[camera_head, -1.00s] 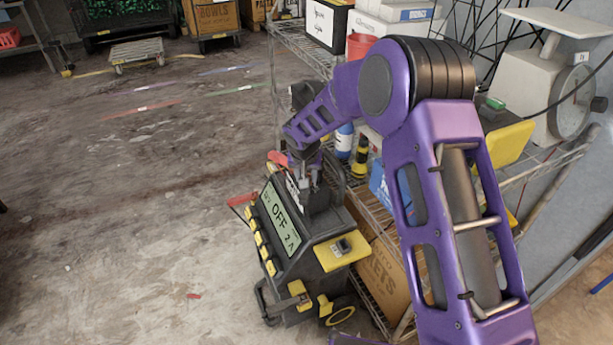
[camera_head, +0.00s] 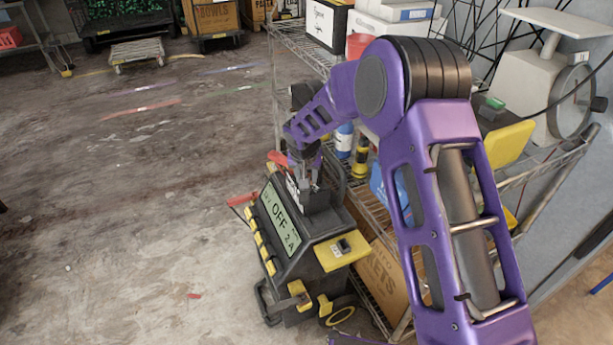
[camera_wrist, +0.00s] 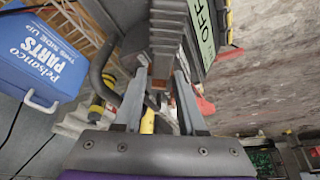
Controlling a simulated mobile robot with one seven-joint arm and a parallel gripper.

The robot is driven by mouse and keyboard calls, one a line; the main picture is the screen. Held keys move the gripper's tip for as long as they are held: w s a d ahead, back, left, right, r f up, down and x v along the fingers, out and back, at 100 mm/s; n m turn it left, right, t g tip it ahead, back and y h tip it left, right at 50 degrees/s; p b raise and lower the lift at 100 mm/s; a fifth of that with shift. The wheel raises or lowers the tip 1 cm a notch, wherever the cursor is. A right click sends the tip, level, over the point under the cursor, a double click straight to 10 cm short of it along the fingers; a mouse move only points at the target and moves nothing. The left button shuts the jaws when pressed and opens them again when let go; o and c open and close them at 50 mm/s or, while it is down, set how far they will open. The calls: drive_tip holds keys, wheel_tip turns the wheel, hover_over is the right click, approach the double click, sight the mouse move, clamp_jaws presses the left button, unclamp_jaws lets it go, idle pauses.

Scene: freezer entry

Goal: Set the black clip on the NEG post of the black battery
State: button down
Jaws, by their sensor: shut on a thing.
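My gripper (camera_head: 310,184) points down at the top of the charger (camera_head: 326,252), close to its OFF screen (camera_head: 281,219). In the wrist view its two grey fingers (camera_wrist: 159,88) are shut on a dark, ribbed piece with a copper-coloured end, which looks like the black clip (camera_wrist: 166,38). I cannot tell whether the clip is clear of the charger or still touching it. A red clip (camera_head: 278,158) shows at the charger's far top edge. I cannot make out the black battery or its NEG post in either view.
A scale (camera_head: 545,90) stands at the right. The concrete floor on the left is mostly clear.

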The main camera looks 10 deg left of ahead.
drive_tip(key=shift+f, duration=1.35)
drive_tip(key=shift+c, duration=2)
unclamp_jaws()
drive_tip(key=a+p+v, duration=0.1)
drive_tip(key=p+v, duration=0.1)
drive_tip(key=v, duration=1.5)
drive_tip(key=shift+s+d, duration=0.15)
drive_tip(key=shift+d, duration=0.3)
drive_tip(key=shift+r, duration=0.2)
